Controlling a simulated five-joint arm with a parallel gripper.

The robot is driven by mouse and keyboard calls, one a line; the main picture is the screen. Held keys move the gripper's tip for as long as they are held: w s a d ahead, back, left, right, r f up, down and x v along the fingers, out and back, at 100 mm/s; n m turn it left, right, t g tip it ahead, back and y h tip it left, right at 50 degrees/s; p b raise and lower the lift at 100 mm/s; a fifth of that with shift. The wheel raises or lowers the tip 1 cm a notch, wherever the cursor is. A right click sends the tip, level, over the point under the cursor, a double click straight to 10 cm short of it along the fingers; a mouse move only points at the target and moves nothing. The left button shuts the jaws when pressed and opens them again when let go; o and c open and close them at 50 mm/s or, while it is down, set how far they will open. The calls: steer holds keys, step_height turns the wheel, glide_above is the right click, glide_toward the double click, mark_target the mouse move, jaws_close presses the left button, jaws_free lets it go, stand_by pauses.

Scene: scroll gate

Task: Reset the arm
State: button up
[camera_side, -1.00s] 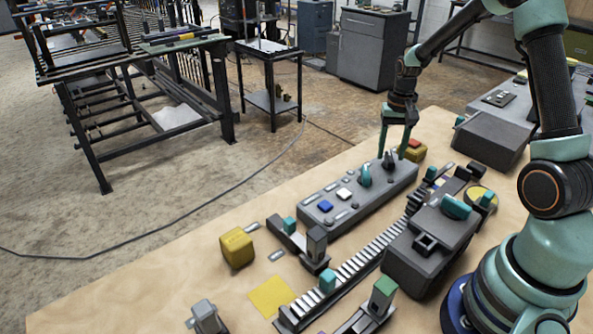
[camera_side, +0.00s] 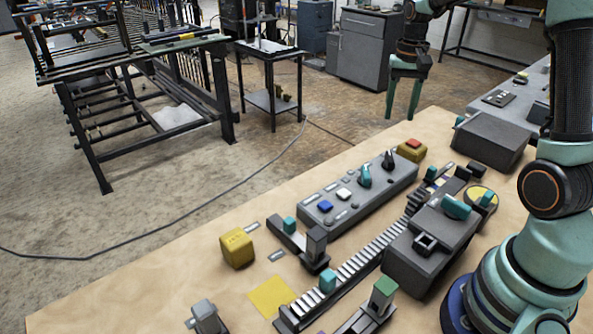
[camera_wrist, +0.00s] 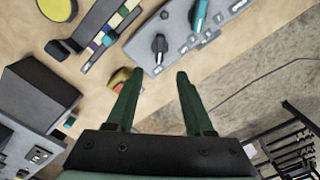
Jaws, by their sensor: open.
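My gripper (camera_side: 402,105) is open and empty in the side view, raised above and beyond the far edge of the table. In the wrist view my gripper (camera_wrist: 155,78) shows two green fingers spread apart with nothing between them. The grey control panel (camera_side: 360,192) lies on the table below and nearer than the gripper. It carries a blue button, a white button, a teal knob (camera_side: 365,176) and a black knob (camera_side: 389,160). In the wrist view the black knob (camera_wrist: 159,45) lies just ahead of the fingertips, apart from them.
A yellow box with a red button (camera_side: 412,149) stands at the panel's far end. A ribbed track (camera_side: 370,252) with teal blocks, a dark grey machine box (camera_side: 430,245) and a yellow cube (camera_side: 237,248) occupy the table (camera_side: 150,285). The air around the gripper is clear.

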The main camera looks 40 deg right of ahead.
steer(key=s+a+r+n+t, duration=0.2)
steer(key=s+a+r+n, duration=0.1)
steer(key=a, duration=0.6)
steer(key=s+a+r+n+t, duration=0.3)
steer(key=s+a+n, duration=0.3)
steer(key=a, duration=0.4)
steer(key=shift+s+a+r+t, duration=0.15)
steer(key=shift+s+r+t, duration=0.15)
steer(key=shift+s+r, duration=0.05)
